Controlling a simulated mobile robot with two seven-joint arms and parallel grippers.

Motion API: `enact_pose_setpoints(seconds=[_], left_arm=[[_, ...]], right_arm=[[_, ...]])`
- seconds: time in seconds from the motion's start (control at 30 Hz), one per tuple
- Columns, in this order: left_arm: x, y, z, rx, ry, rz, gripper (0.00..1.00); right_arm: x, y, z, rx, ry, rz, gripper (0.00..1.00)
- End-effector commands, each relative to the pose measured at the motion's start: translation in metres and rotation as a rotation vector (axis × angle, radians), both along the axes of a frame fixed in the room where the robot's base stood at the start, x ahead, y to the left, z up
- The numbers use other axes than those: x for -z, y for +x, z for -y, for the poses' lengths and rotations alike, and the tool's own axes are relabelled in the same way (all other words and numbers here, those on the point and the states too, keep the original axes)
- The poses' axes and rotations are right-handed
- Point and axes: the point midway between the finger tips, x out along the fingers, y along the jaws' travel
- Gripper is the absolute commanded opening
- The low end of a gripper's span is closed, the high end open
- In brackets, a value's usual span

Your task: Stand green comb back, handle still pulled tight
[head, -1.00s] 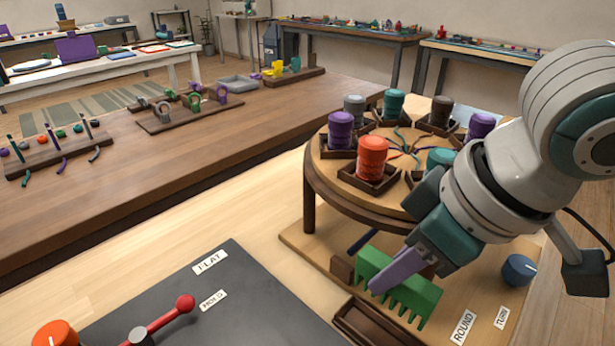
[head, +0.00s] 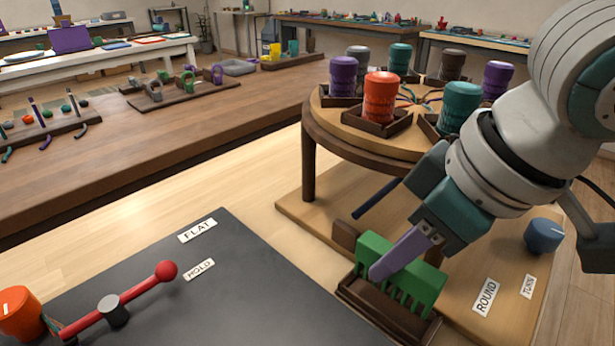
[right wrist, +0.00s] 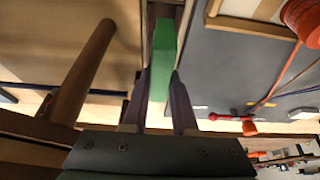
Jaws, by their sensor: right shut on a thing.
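The green comb (head: 425,278) is upright with its teeth pointing down, at a dark brown holder (head: 385,325) on the wooden base. Its lower teeth are at the holder's opening; I cannot tell if they touch the bottom. My right gripper (head: 385,272) is shut on the comb from above, with a purple finger across its near face. In the right wrist view the comb (right wrist: 165,55) sits between both fingers. A red handle with a ball end (head: 167,271) lies across the dark board, beside the HOLD label. My left gripper is not in view.
The round braiding stand (head: 352,130) with several coloured spools is behind the comb. A blue knob (head: 544,235) is at its right. An orange knob (head: 20,310) is at the lower left. The dark board (head: 250,290) is mostly clear.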

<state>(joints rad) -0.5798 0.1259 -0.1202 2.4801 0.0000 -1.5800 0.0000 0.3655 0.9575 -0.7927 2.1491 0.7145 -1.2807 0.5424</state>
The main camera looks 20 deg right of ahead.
Motion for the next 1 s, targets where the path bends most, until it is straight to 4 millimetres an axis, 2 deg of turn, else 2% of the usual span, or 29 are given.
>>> enact_pose_setpoints(seconds=[0.57, 1.0], left_arm=[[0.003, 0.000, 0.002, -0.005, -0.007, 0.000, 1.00], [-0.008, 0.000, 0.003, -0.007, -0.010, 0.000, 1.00]], right_arm=[[0.002, 0.000, 0.000, 0.000, -0.001, 0.000, 0.00], [0.001, 0.000, 0.000, -0.001, -0.001, 0.001, 0.00]])
